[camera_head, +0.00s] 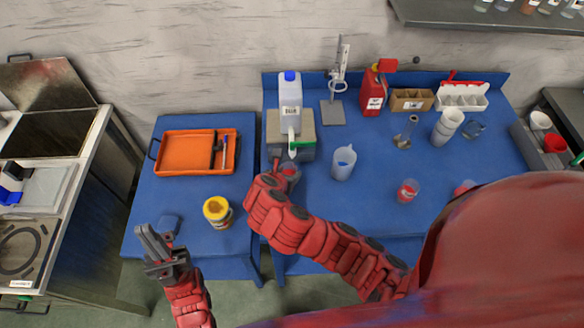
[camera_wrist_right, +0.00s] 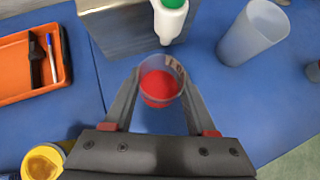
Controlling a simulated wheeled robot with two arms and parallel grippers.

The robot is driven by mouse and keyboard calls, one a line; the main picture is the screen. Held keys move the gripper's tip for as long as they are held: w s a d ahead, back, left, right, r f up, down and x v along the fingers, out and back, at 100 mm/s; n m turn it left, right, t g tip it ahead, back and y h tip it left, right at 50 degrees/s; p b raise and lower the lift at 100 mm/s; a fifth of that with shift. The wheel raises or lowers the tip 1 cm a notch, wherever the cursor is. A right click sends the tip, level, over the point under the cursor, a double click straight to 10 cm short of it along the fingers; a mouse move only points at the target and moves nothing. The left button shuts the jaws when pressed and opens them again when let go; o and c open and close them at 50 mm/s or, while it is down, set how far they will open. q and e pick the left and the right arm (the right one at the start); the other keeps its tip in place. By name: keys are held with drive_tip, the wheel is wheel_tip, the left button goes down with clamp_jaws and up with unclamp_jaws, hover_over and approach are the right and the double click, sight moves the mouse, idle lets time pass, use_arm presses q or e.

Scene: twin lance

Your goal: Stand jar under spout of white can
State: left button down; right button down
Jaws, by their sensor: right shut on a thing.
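The white can (camera_head: 290,95) with a blue cap stands on a raised block (camera_head: 305,128). Its white spout (camera_wrist_right: 170,22) with a green part points over the block's near edge. The jar (camera_wrist_right: 160,88) is clear with red contents. My right gripper (camera_wrist_right: 158,98) is shut on the jar, one finger on each side, and holds it upright just in front of the spout tip. The jar also shows in the head view (camera_head: 289,169), partly hidden by my right arm. My left gripper (camera_head: 155,243) is over the table's front left edge, away from the jar; its finger gap is unclear.
A translucent beaker (camera_head: 343,163) stands right of the block. A small red-filled cup (camera_head: 407,190) is further right. Blue tabletop (camera_head: 320,200) is clear nearby.

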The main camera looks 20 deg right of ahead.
sight(292, 165)
drive_tip(key=shift+w+d+r, duration=0.15)
drive_tip(key=shift+w+d, duration=0.05)
drive_tip(key=shift+w+d+p, duration=0.85)
drive_tip(key=shift+w+p, duration=0.05)
drive_tip(key=shift+w, duration=0.05)
drive_tip(key=shift+w+f+p, duration=0.15)
drive_tip(key=shift+f+p, duration=0.2)
drive_tip(key=shift+f, duration=0.5)
drive_tip(key=shift+f, duration=0.2)
drive_tip(key=shift+c, duration=1)
unclamp_jaws()
